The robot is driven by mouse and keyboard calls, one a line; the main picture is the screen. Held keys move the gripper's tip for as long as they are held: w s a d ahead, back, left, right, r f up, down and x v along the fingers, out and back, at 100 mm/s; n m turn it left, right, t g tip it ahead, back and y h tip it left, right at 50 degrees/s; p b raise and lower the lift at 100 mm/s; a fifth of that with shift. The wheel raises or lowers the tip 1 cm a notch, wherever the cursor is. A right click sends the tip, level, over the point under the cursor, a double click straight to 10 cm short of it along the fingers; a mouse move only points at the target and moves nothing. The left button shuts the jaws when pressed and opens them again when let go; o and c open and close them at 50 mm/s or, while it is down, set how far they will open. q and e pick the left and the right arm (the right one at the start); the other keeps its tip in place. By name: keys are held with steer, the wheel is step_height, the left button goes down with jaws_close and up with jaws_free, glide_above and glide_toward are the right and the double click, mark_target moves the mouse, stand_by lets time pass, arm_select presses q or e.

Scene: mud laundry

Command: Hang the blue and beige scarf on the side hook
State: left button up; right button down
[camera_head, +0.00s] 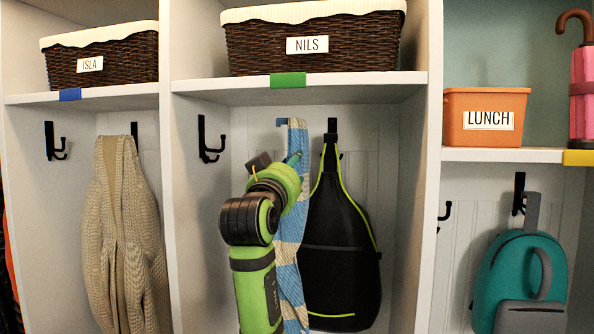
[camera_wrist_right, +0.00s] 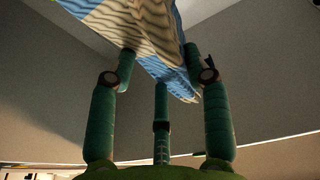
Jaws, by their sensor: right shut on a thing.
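The blue and beige scarf (camera_head: 291,270) hangs long and narrow in the middle cubby, in front of the back wall. A small blue piece juts left at its top. My right gripper (camera_head: 288,163) is shut on the scarf in its upper part; my green arm hides some of the cloth's left side. In the right wrist view the scarf (camera_wrist_right: 150,38) lies across the fingertips of the right gripper (camera_wrist_right: 161,64). The black side hook (camera_head: 209,141) on the middle cubby's left wall is empty, left of the gripper and apart from the scarf. My left gripper is not in view.
A black bag (camera_head: 340,250) with lime trim hangs from the back hook (camera_head: 332,126), just right of the scarf. A shelf (camera_head: 235,87) with the NILS basket (camera_head: 260,45) is above. A beige cardigan (camera_head: 120,230) hangs in the left cubby, a teal backpack (camera_head: 515,265) at right.

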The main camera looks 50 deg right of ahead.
steer(key=shift+w+f, duration=0.2)
steer(key=shift+w, duration=0.75)
steer(key=shift+w+a+p, duration=0.2)
steer(key=shift+w+p, duration=0.3)
steer(key=shift+w, duration=0.4)
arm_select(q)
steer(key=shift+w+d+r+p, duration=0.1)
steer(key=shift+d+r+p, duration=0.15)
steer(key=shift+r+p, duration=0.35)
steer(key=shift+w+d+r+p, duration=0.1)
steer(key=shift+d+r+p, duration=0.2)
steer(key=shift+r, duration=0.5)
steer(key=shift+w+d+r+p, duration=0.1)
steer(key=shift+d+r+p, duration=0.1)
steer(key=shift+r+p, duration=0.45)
arm_select(e)
steer(key=w+a, duration=0.5)
steer(key=w, duration=0.5)
steer(key=shift+a, duration=0.25)
arm_select(q)
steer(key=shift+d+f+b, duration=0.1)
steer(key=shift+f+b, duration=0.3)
steer(key=shift+b, duration=0.15)
arm_select(e)
steer(key=shift+a+r, duration=0.1)
steer(key=shift+a, duration=0.05)
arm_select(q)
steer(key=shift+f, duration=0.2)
